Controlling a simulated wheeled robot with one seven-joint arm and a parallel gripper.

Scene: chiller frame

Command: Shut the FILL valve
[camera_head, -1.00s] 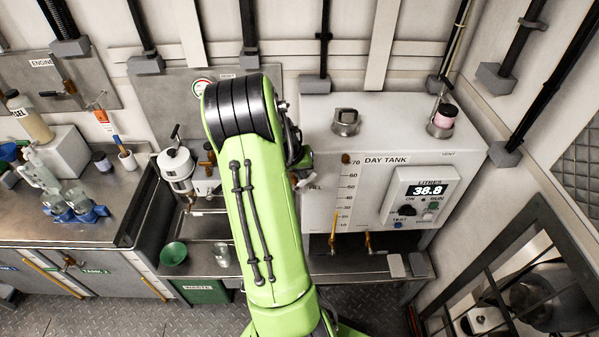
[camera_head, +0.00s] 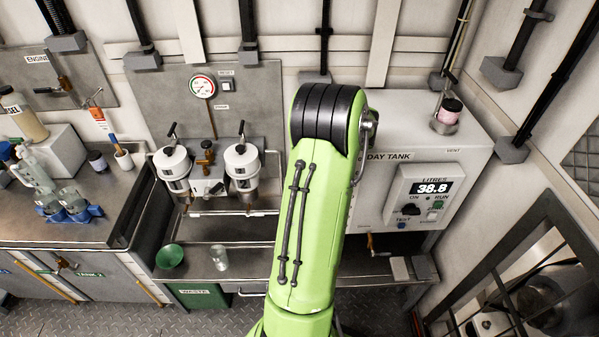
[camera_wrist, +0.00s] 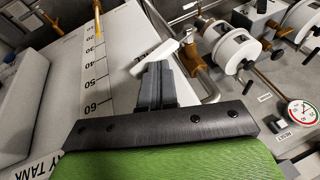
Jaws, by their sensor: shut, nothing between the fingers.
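My gripper (camera_wrist: 155,75) is shut and empty in the wrist view, its dark fingers beside the day tank's scaled face. Just beyond the fingertips is a pale lever-like piece (camera_wrist: 152,58) by a brown fitting and a bent metal pipe (camera_wrist: 208,82). It may be the FILL valve's handle, but no FILL label is readable now. I cannot tell whether the fingers touch it. In the head view my green arm hides the gripper and the left part of the day tank (camera_head: 465,165).
Two white filter canisters (camera_head: 241,160) and a pressure gauge (camera_head: 202,87) stand left of my arm. A green bowl (camera_head: 171,256) and a metal cup (camera_head: 220,257) sit on the bench below. The tank's display panel (camera_head: 424,195) reads 38.8.

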